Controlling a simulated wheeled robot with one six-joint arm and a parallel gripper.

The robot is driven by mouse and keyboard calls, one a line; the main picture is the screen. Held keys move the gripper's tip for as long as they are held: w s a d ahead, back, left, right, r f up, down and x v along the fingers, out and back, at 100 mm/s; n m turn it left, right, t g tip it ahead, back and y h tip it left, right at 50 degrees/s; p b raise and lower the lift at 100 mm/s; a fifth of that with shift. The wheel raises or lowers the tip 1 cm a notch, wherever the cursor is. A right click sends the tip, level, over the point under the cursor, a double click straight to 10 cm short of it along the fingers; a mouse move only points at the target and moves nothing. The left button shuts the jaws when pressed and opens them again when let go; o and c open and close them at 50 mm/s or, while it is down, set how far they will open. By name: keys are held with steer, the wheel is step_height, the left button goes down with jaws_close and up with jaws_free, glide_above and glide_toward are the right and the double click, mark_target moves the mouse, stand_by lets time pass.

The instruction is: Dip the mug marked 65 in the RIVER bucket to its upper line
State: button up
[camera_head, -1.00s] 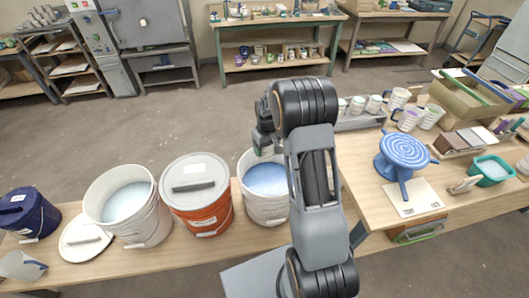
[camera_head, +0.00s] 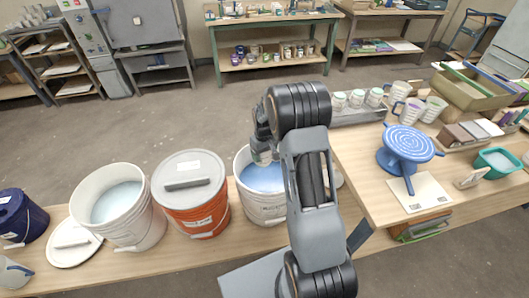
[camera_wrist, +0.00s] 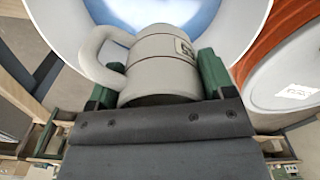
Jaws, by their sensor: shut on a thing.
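My gripper (camera_wrist: 160,82) is shut on a grey mug (camera_wrist: 150,58), with a green finger on either side of it. The mug's handle points left in the wrist view, and the mark on its small label is too blurred to read. In the head view my gripper (camera_head: 263,150) is over the mouth of an open white bucket (camera_head: 265,208) holding blue glaze (camera_head: 266,179). Behind the mug the glaze also shows in the wrist view (camera_wrist: 180,10). The mug looks above the glaze; whether it touches is unclear.
A lidded orange bucket (camera_head: 200,212) stands close left of the blue-glaze bucket. Further left are another open white bucket (camera_head: 140,225), a loose lid (camera_head: 72,246) and a dark blue bucket (camera_head: 20,220). A blue banding wheel (camera_head: 407,143) and several mugs (camera_head: 409,110) stand on the right table.

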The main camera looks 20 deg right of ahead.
step_height(320, 180, down, 12)
steer(key=b, duration=0.8)
steer(key=shift+r, duration=0.15)
steer(key=shift+b, duration=0.3)
step_height(320, 180, down, 8)
steer(key=b, duration=0.5)
steer(key=shift+b, duration=0.4)
steer(key=shift+r, duration=0.1)
stand_by(2.4)
step_height(320, 180, up, 8)
steer(key=p, duration=0.5)
steer(key=shift+r+p, duration=0.25)
steer(key=shift+p, duration=0.1)
stand_by(1.2)
